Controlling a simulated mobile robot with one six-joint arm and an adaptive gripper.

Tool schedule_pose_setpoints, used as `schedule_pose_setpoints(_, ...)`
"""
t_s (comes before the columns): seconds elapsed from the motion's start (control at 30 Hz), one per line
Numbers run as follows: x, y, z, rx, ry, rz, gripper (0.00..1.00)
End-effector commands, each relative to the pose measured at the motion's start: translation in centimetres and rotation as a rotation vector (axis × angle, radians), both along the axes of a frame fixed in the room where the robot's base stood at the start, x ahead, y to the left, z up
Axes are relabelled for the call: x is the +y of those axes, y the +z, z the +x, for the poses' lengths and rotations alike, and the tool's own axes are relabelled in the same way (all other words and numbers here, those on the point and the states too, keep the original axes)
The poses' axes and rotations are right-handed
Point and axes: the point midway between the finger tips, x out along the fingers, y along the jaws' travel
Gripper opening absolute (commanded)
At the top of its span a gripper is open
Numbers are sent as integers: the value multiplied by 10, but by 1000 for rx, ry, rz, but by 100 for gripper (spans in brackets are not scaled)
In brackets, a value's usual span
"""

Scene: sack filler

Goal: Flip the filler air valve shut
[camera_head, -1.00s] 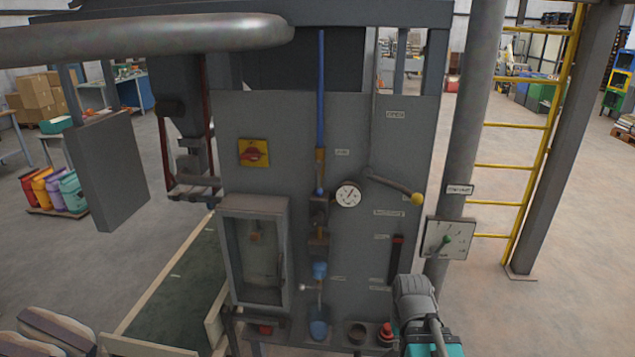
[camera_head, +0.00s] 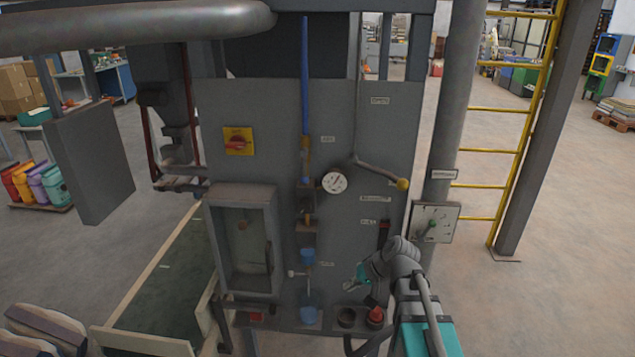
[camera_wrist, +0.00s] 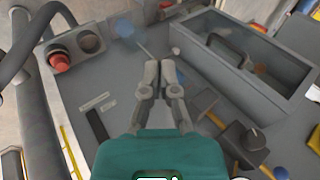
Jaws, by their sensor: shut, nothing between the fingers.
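The filler's blue air line (camera_head: 304,75) runs down the grey panel. A narrow brass-coloured part (camera_head: 305,150), apparently the air valve's handle, lies upright along it, in line with the pipe. A blue knob and regulator blocks (camera_head: 306,235) sit below. My gripper (camera_head: 350,286) is in front of the lower panel, below and right of that part, and apart from it. In the wrist view my gripper (camera_wrist: 160,72) has its fingers together and empty. The wrist view also shows a dark regulator block (camera_wrist: 236,137) at lower right; the valve handle is not clearly seen there.
A pressure gauge (camera_head: 334,183) and a yellow-knobbed lever (camera_head: 403,184) stand right of the air line. A red button (camera_head: 376,315) sits at the lower edge. Space before the upper panel is clear.

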Motion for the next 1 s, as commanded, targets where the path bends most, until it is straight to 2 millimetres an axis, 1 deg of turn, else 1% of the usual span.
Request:
schedule_pose_setpoints(0.03, 4, 7, 10, -12, -11, 45, 0)
schedule_pose_setpoints(0.3, 25, 46, 50, -77, -80, 308, 0)
schedule_pose_setpoints(0.5, 32, 80, 80, -116, -141, 502, 0)
schedule_pose_setpoints(0.73, 30, 121, 113, -155, -219, 722, 0)
schedule_pose_setpoints(0.9, 24, 150, 136, -173, -276, 878, 0)
schedule_pose_setpoints(1.0, 19, 163, 146, -181, -307, 954, 0)
